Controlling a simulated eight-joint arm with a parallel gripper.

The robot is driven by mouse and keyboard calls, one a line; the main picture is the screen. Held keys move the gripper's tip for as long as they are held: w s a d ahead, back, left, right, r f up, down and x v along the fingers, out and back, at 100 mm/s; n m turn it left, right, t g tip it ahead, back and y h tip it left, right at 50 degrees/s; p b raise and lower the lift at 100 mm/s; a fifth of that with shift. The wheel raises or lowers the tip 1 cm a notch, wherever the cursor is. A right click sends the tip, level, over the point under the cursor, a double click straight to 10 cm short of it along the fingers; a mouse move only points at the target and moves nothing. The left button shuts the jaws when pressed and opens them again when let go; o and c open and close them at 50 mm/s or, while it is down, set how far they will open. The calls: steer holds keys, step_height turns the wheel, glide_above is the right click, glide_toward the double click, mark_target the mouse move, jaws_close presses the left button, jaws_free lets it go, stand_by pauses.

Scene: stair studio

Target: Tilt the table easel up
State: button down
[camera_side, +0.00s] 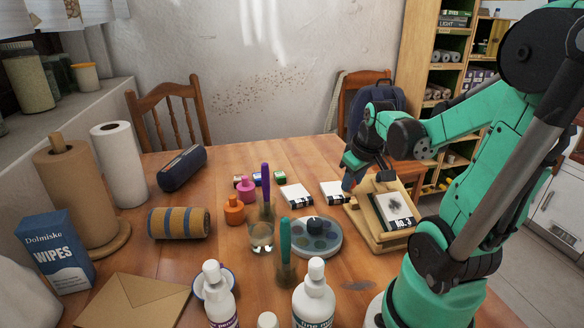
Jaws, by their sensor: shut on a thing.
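The table easel (372,238) is a light wooden frame on the right part of the table, close to my arm's base. Its panel is tilted up at a low angle, and a white card (395,207) with a dark blot and "No.3" rests on it. My gripper (350,183) is at the easel's upper left edge, pointing down, and is shut on the easel there. The fingertips are small in the picture, and the exact contact is partly hidden.
Bottles (314,295) stand at the front. A chair (368,82) with a backpack is behind the table.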

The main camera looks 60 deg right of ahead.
steer(key=shift+s+a+r, duration=0.55)
steer(key=shift+r, duration=0.05)
steer(key=shift+a, duration=0.1)
stand_by(0.4)
steer(key=c, duration=0.7)
jaws_free()
steer(key=shift+r, duration=0.1)
steer(key=shift+o, duration=0.2)
steer(key=shift+r, duration=0.1)
steer(key=shift+v, duration=2.75)
steer(key=shift+a, duration=0.1)
